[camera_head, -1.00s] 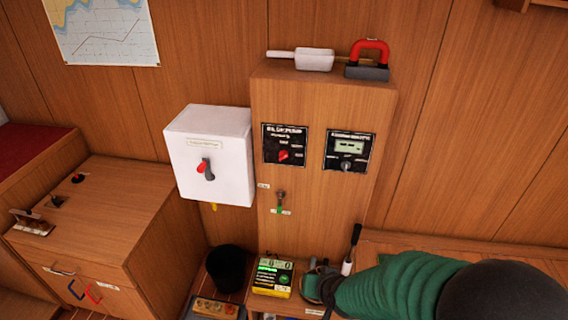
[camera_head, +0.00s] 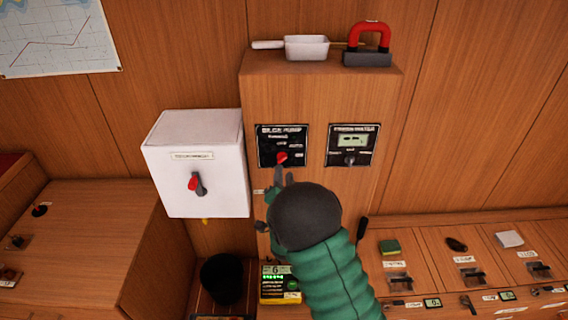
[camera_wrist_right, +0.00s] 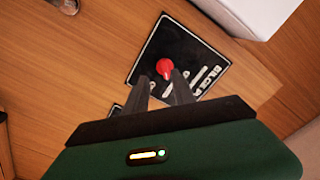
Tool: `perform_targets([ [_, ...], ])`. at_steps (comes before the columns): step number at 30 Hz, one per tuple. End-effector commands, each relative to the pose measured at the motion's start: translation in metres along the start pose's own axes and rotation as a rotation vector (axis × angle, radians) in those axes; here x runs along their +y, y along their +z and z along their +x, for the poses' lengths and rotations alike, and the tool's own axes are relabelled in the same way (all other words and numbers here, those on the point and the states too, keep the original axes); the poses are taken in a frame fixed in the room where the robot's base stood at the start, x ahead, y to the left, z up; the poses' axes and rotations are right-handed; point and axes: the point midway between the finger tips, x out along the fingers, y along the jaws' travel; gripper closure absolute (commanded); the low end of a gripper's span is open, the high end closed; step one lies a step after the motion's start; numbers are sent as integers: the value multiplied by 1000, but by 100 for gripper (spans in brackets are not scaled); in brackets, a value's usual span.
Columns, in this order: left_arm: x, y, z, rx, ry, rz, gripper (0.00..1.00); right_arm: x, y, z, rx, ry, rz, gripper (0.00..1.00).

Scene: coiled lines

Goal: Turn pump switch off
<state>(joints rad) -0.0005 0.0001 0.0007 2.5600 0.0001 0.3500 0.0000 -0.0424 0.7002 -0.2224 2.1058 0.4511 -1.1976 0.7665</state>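The bilge pump panel (camera_head: 270,143) is a black plate with white lettering on the front of the wooden cabinet. Its red knob (camera_head: 282,158) sits on the lower part of the panel; in the wrist view the knob (camera_wrist_right: 165,68) points toward the gripper. My right gripper (camera_head: 284,175) is just below the knob in the head view. In the wrist view its two dark fingers (camera_wrist_right: 162,84) stand apart, with the knob at the gap by their tips. I cannot tell whether they touch it. My left gripper is out of view.
A white box (camera_head: 199,165) with a red-and-black switch juts out left of the panel. A second panel with a display (camera_head: 351,145) is to the right. A red-handled block (camera_head: 368,46) and white scoop (camera_head: 306,47) lie on top. A black bin (camera_head: 222,278) stands below.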

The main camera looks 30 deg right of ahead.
Motion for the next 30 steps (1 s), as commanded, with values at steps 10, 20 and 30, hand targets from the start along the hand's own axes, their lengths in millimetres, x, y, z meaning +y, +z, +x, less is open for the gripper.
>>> perform_targets([
  [10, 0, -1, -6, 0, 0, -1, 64, 0, -1, 50, 0, 0, 0, 69],
  [20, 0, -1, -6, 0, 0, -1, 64, 0, -1, 51, -1, 0, 0, 81],
  [30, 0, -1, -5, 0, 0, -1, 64, 1, 0, 50, -3, 2, 0, 100],
])
